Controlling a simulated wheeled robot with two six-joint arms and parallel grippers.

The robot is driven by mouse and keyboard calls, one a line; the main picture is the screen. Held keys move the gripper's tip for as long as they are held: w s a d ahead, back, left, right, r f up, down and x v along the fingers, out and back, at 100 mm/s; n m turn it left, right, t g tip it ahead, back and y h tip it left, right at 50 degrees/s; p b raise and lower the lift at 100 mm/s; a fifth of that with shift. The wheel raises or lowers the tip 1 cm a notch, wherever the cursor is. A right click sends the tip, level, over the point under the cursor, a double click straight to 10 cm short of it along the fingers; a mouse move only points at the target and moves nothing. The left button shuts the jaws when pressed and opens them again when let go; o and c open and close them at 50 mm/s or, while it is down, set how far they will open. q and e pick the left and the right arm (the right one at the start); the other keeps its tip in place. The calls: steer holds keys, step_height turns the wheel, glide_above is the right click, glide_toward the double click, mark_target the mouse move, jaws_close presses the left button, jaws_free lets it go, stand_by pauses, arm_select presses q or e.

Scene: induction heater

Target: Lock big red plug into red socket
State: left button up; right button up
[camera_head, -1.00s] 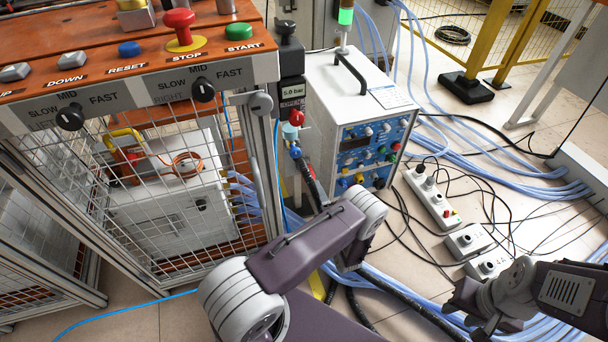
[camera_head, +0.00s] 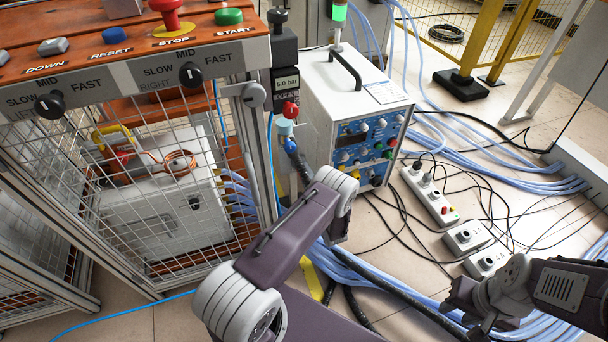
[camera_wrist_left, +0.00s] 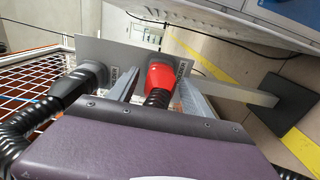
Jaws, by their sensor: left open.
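In the left wrist view the big red plug (camera_wrist_left: 160,77), with a black ribbed cable leading from it, sits at a grey labelled plate (camera_wrist_left: 117,54). The red socket cannot be told apart from the plug, and the join between them is hidden. My left gripper (camera_wrist_left: 160,90) is open, with a grey finger on each side of the plug and cable. Whether either finger touches is unclear. In the head view my left arm hides its gripper and the plug. My right gripper (camera_head: 468,303) is at the lower right, away from the plug; its opening is unclear.
A black plug (camera_wrist_left: 72,85) with a ribbed cable sits left of the red one. In the head view a wire-mesh cabinet (camera_head: 215,262) stands left, and a white power unit (camera_head: 322,92) stands behind my arm. Cables and a power strip (camera_head: 428,195) cover the right floor.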

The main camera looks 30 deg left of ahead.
arm_select(q)
steer(key=shift+w+a, duration=0.35)
steer(key=shift+a, duration=0.1)
stand_by(0.9)
jaws_close()
steer(key=p+v, duration=0.2)
steer(key=v, duration=0.4)
stand_by(1.1)
